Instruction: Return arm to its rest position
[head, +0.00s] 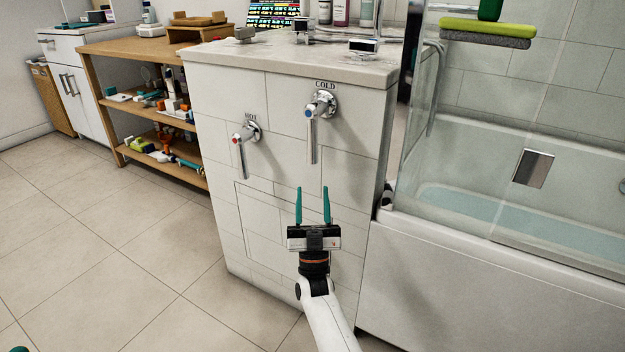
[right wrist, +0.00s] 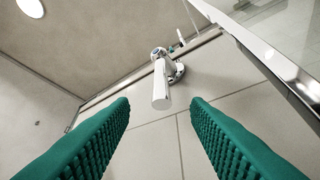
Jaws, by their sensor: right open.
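My right gripper (head: 313,206) is open and empty in the head view, its two teal fingers pointing up in front of the tiled block (head: 350,180). Above its fingertips is the COLD tap (head: 321,105), with a blue mark and its lever hanging down. The HOT tap (head: 246,135), with a red mark, is to the left, its lever also hanging down at a slight tilt. In the right wrist view, a tap lever (right wrist: 161,84) shows beyond and between the spread fingers (right wrist: 155,125), apart from them. Only a small teal bit of what may be my left gripper shows at the head view's lower left corner.
A bathtub (head: 480,270) with a glass screen stands to the right. A wooden shelf (head: 160,115) with several small items is at the left. Several items stand on the countertop (head: 290,58). The tiled floor (head: 90,250) at the left is clear.

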